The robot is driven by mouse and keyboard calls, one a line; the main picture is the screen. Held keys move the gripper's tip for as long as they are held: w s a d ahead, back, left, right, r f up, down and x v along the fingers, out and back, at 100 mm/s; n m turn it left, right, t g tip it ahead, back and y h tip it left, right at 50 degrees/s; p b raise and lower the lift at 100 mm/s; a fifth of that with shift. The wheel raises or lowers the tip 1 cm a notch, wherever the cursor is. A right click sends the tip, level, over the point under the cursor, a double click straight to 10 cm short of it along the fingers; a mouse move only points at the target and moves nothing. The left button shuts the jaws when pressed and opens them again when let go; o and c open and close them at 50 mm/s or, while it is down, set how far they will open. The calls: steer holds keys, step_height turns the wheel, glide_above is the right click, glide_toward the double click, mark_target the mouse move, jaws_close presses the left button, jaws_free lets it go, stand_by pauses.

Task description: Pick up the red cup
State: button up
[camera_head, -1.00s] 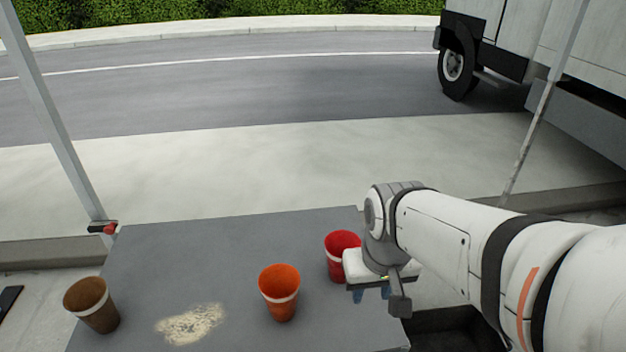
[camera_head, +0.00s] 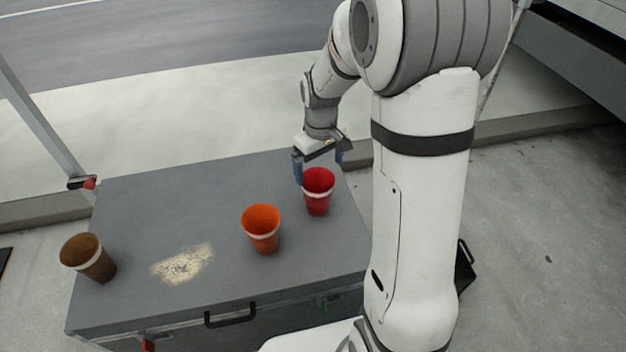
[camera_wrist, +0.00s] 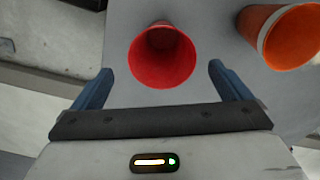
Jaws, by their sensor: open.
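The red cup (camera_head: 318,190) stands upright near the back right of the grey case top, with a pale band around it. My gripper (camera_head: 318,172) is open just behind and above it, with its blue fingers apart. In the wrist view the red cup (camera_wrist: 162,56) shows its open mouth ahead of the gap between the fingers. My gripper (camera_wrist: 160,80) has one finger on each side of that gap, and nothing is held.
An orange cup (camera_head: 261,229) stands close to the left of the red cup and also shows in the wrist view (camera_wrist: 283,38). A brown cup (camera_head: 88,258) is at the far left of the grey case (camera_head: 215,210). A pale stain (camera_head: 183,264) lies between them.

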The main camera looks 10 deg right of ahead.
mark_target(318, 186)
steer(key=f, duration=0.4)
steer(key=f+b, duration=0.1)
steer(key=f, duration=0.3)
steer(key=shift+w+a+f, duration=0.1)
steer(key=shift+w+a, duration=0.1)
steer(key=shift+c, duration=0.6)
steer(key=c, duration=0.9)
